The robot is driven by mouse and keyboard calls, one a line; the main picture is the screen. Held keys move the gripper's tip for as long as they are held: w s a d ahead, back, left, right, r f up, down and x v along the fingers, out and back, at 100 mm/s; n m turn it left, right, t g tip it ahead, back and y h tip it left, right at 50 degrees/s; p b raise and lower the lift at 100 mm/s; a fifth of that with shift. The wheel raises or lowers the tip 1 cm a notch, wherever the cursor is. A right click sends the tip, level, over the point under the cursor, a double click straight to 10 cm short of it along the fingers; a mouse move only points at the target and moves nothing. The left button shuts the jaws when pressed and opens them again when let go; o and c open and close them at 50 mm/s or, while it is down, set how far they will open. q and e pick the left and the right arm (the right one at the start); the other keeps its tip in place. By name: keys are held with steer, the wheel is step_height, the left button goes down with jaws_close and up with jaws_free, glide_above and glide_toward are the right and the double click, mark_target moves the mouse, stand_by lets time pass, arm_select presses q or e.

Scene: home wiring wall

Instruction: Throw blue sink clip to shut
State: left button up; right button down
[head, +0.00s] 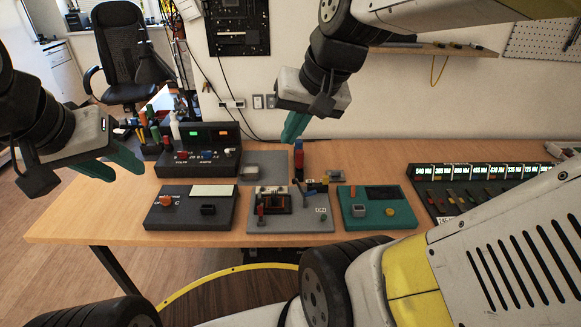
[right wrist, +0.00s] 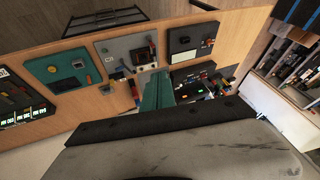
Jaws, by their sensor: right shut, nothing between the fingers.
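Small blue parts (head: 208,155) sit beside a red part on the dark console (head: 230,134) with green and red lit displays, at the back left of the table.
A dark board (head: 188,218) with an orange knob and a teal board (head: 358,219) with a yellow knob flank the middle board. A rack with lit labels (head: 448,203) stands at the right. My arm covers the front right; bare wood lies along the front left edge.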

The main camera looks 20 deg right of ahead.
steer(key=w+d+f+m+g+y, duration=0.3)
steer(key=w+d+f+m, duration=1)
steer(key=w+d+m, duration=0.25)
steer(key=m+y, duration=0.2)
steer(key=m, duration=0.2)
glide_above(308, 192)
steer(key=shift+f, duration=8.3)
